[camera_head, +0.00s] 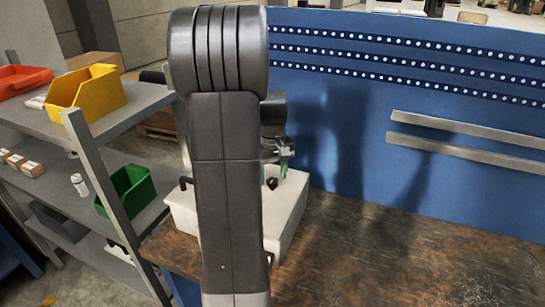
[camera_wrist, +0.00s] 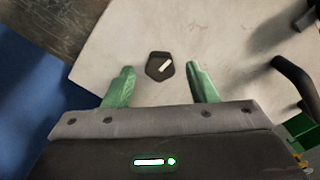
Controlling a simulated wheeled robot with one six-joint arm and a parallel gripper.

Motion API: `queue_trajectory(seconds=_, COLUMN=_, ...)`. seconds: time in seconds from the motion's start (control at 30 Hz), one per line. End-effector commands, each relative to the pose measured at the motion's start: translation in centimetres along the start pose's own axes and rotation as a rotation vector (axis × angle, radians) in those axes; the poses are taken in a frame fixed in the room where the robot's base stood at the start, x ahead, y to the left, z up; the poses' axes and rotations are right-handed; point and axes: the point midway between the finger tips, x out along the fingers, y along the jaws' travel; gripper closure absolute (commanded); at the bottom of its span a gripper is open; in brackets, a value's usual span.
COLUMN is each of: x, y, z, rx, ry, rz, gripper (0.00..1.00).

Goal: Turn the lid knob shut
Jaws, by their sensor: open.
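The lid knob (camera_wrist: 159,66) is a small dark piece with a white mark slanting across it. It sits on the pale top of a white box (camera_wrist: 110,45). In the wrist view my gripper (camera_wrist: 160,72) is open, with one green finger on each side of the knob and clear gaps between. In the head view the knob (camera_head: 271,183) shows just below and left of my gripper (camera_head: 284,170). The white box (camera_head: 285,215) stands on the brown bench, partly hidden behind my arm. I cannot tell how high the fingertips are above the lid.
A dark handle (camera_wrist: 292,78) stands at the right of the lid in the wrist view. A blue panel (camera_head: 350,150) rises behind the bench. Shelves at left hold a yellow bin (camera_head: 90,92) and a green bin (camera_head: 128,192). The bench (camera_head: 400,255) is clear to the right.

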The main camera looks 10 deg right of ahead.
Motion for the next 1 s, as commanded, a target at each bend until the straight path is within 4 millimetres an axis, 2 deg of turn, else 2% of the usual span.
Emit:
queue_trajectory(seconds=0.4, x=-9.1, y=0.0, z=-0.1, rx=0.0, ry=0.006, rz=0.003, gripper=0.48)
queue_trajectory(seconds=0.5, x=-10.7, y=0.0, z=-0.1, rx=0.0, ry=0.005, rz=0.002, gripper=0.48)
queue_trajectory(seconds=0.7, x=-12.6, y=0.0, z=0.0, rx=-0.001, ry=0.003, rz=0.001, gripper=0.48)
queue_trajectory(seconds=1.0, x=-12.8, y=0.0, z=0.0, rx=-0.001, ry=0.002, rz=0.001, gripper=0.48)
